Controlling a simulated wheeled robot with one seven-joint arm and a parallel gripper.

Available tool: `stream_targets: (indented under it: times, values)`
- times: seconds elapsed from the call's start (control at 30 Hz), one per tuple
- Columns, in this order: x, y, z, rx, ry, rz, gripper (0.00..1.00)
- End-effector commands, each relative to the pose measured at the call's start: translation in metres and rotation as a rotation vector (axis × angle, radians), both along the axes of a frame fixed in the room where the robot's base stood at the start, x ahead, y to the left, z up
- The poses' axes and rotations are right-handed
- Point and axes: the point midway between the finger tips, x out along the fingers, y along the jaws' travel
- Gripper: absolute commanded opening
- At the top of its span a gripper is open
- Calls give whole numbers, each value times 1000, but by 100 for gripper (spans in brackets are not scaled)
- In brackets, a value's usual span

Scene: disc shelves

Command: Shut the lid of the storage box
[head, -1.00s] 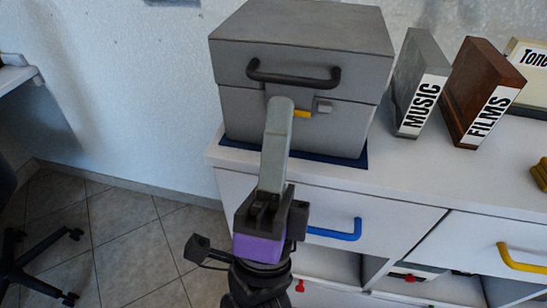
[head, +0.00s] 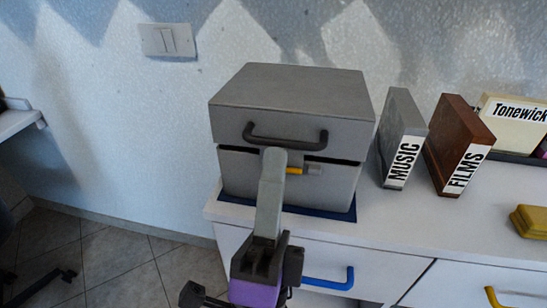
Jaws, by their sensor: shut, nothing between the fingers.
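The grey storage box (head: 325,184) stands on the white cabinet top, on a dark blue mat (head: 338,213). Its lid (head: 290,87) is down over the box but a narrow dark gap (head: 335,159) shows between lid and body at the front. A dark bar handle (head: 310,143) is on the lid's front. A small grey latch block (head: 314,169) with a yellow piece (head: 294,170) sits just below the gap. My gripper (head: 273,157) is shut and empty, its tip in front of the box just under the handle. Whether it touches the box cannot be told.
A grey MUSIC case (head: 403,140) and a brown FILMS case (head: 455,145) stand close to the right of the box. A cream Tonewick box (head: 515,122) and a yellow object (head: 530,221) are farther right. Drawers with blue (head: 330,283) and yellow handles are below.

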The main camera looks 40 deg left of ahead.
Motion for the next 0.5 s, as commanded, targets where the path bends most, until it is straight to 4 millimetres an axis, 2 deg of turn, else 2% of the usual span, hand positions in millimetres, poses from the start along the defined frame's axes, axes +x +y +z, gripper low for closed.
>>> stream_targets:
  times: [0.03, 0.5]
  values:
    - [0, 0, 13, -8, 14, 1, 0]
    - [6, 3, 51, -91, 147, 0, 0]
